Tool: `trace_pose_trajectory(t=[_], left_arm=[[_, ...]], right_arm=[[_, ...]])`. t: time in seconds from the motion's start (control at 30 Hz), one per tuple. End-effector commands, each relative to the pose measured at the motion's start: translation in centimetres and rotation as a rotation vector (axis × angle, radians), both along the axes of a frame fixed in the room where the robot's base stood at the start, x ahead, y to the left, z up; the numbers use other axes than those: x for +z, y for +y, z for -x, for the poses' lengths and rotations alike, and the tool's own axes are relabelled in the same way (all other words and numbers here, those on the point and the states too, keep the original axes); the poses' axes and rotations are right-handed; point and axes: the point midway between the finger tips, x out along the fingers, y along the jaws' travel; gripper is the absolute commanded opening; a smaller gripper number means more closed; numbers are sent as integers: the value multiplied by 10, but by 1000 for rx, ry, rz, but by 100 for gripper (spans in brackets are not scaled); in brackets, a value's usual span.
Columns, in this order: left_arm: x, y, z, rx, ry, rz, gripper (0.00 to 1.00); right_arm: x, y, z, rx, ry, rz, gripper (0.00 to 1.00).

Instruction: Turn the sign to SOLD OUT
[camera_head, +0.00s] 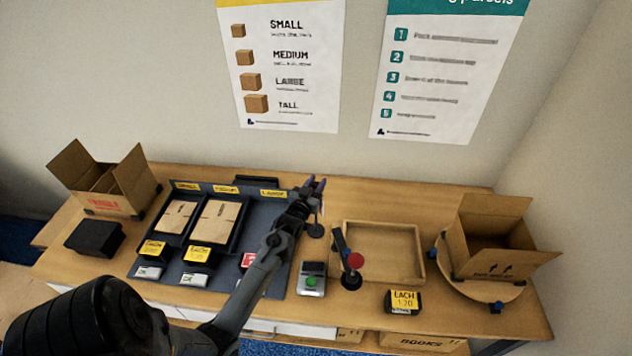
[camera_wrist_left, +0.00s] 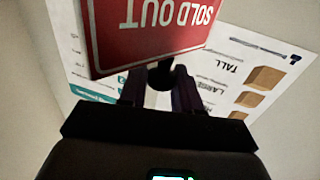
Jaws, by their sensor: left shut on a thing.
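The red sign (camera_wrist_left: 150,30) fills the top of the left wrist view. Its face reads SOLD OUT, upside down in that picture, with a pale border. My left gripper (camera_wrist_left: 160,95) is shut, its two dark purple fingers on either side of a small black knob (camera_wrist_left: 161,74) at the sign's edge. In the head view my left gripper (camera_head: 315,186) is over the back of the table, above a small dark round base (camera_head: 315,231). The sign's face cannot be made out there. My right gripper is not in view.
A grey mat with flat cartons (camera_head: 217,222) lies left of my arm. An empty wooden tray (camera_head: 382,223), a red-topped device (camera_head: 354,261) and a green-button box (camera_head: 312,279) are to its right. Open cartons stand at the left (camera_head: 133,178) and right (camera_head: 515,247).

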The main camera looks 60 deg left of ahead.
Motion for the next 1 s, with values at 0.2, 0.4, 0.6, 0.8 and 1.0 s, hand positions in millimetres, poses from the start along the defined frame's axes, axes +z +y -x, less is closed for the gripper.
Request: trace_pose_trajectory(t=[0.2, 0.4, 0.6, 0.8, 1.0], left_arm=[[-1, -3, -3, 203, -4, 4, 2], [-3, -2, -3, 393, -5, 4, 2], [-6, -2, -3, 584, -6, 4, 2], [-8, -1, -3, 769, -5, 3, 2], [-8, -1, -3, 923, -4, 2, 2]], right_arm=[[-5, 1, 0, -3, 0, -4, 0], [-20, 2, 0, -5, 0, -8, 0], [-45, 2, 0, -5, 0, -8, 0], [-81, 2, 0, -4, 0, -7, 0], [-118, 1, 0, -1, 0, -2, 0]])
